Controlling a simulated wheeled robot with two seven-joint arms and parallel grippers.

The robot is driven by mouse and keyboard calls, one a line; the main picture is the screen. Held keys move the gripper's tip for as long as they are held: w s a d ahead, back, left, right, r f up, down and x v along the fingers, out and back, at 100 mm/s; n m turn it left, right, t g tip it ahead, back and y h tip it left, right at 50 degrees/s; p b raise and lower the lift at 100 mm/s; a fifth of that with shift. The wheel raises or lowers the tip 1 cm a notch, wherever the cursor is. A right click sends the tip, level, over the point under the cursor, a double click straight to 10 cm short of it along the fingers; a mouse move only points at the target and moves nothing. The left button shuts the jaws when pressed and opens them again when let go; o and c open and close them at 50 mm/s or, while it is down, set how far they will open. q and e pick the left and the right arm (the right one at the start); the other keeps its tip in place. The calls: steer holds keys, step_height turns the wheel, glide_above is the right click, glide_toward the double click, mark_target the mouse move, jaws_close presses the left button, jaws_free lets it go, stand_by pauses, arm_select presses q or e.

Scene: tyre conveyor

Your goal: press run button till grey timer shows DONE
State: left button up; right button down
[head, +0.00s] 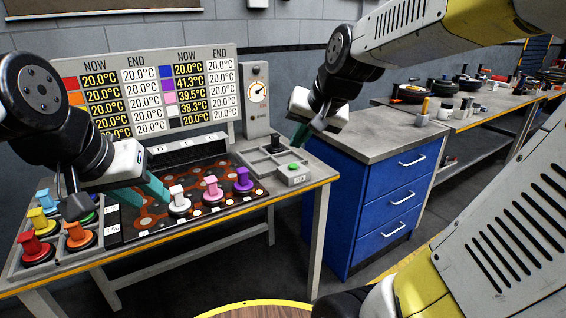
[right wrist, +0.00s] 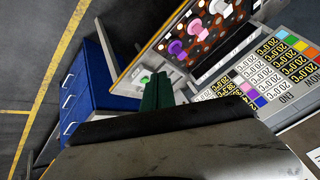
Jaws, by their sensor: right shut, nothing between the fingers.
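The run button is a green button on a small grey box (head: 293,174) at the right end of the conveyor table; its green top also shows in the right wrist view (right wrist: 145,79). The grey timer (head: 257,98) stands upright behind it, with a round dial; no word DONE is readable on it. My right gripper (head: 299,136) is shut and empty, its green fingers above and behind the button box. In the right wrist view its fingers (right wrist: 157,92) point near the button, with a gap I cannot judge. My left gripper (head: 140,194) has its teal fingers apart over the board's left part.
Pegs in white, pink and purple (head: 242,180) stand on the dark board. Several coloured pegs stand in the left tray (head: 62,262). The temperature display (head: 150,92) rises behind. A black peg (head: 276,145) sits in the grey tray beside the button. A blue cabinet (head: 385,205) stands right.

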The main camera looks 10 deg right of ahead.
steer(key=w+d+f+m+t+h, duration=0.1)
steer(key=w+d+f+m, duration=0.1)
steer(key=w, duration=0.6)
steer(key=w+d+f+m, duration=0.1)
steer(key=w+f+m, duration=0.1)
steer(key=w, duration=0.7)
steer(key=m+t+h, duration=0.1)
steer(key=m+h, duration=0.1)
steer(key=m, duration=0.1)
glide_above(294, 166)
step_height(294, 166, down, 8)
steer(key=shift+s, duration=0.1)
steer(key=shift+f, duration=4.35)
steer(key=shift+f, duration=0.15)
steer(key=shift+f, duration=0.25)
